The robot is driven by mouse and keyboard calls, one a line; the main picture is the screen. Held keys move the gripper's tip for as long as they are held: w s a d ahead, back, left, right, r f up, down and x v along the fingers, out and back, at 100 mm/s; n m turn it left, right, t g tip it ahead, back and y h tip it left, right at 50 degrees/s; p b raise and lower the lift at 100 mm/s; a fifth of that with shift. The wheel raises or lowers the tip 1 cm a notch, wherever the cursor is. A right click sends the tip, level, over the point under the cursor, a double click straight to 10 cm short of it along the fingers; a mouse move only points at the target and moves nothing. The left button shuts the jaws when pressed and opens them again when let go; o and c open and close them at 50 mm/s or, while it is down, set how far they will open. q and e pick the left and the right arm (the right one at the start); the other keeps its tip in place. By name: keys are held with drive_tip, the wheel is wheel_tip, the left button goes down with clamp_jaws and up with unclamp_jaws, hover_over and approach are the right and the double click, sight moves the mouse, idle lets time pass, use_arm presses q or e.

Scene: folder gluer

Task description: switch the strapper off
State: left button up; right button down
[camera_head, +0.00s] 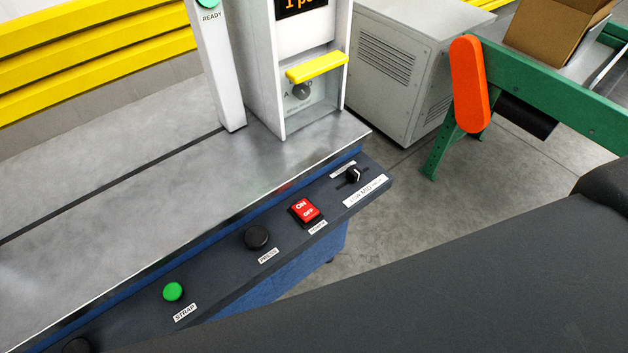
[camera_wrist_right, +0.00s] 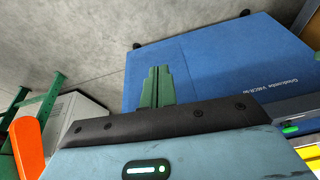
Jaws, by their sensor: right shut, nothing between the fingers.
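The strapper (camera_head: 110,215) has a metal table top and a dark control strip along its front edge. A red rocker switch (camera_head: 305,211), marked ON and OFF, sits on that strip above a small label. I cannot tell which half is pressed in. The strapper's orange display (camera_head: 302,5) is lit at the top edge of the head view. My right gripper (camera_wrist_right: 157,69) shows in the right wrist view, shut and empty, with green fingers in front of the strapper's blue side panel (camera_wrist_right: 230,65). It is hidden in the head view. My left gripper is not in view.
Beside the switch are a dark knob (camera_head: 354,174), a black button (camera_head: 256,237) and a green STRAP button (camera_head: 173,291). A yellow lever (camera_head: 317,67) juts from the white column. A grey cabinet (camera_head: 400,75) and a green frame (camera_head: 545,85) with an orange guard (camera_head: 468,85) stand behind.

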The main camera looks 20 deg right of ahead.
drive_tip(key=w+a+r+n+g+y, duration=0.2)
drive_tip(key=w+a+r+n, duration=0.2)
drive_tip(key=w+a+n, duration=0.55)
drive_tip(key=w+a+r+n+g+y, duration=0.1)
drive_tip(key=w+a+r+n, duration=0.5)
drive_tip(key=n, duration=0.7)
drive_tip(key=w+d+r+n+h, duration=0.2)
drive_tip(key=w+d+n, duration=0.2)
drive_tip(key=w+n, duration=0.3)
drive_tip(key=w+d+r+n+h, duration=0.2)
drive_tip(key=w+d+r+n, duration=0.1)
drive_tip(key=w+n, duration=0.4)
drive_tip(key=shift+w+d+r, duration=0.15)
drive_tip(key=shift+d+r, duration=0.2)
drive_tip(key=shift+d, duration=0.5)
drive_tip(key=shift+f, duration=0.1)
drive_tip(key=b, duration=0.2)
hover_over(310, 214)
drive_tip(key=shift+f, duration=2.8)
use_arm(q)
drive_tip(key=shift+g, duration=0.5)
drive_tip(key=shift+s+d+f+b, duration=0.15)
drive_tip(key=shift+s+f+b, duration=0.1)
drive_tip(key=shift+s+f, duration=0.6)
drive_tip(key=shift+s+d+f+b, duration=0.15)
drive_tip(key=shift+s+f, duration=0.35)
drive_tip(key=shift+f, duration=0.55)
use_arm(e)
drive_tip(key=shift+f, duration=1.1)
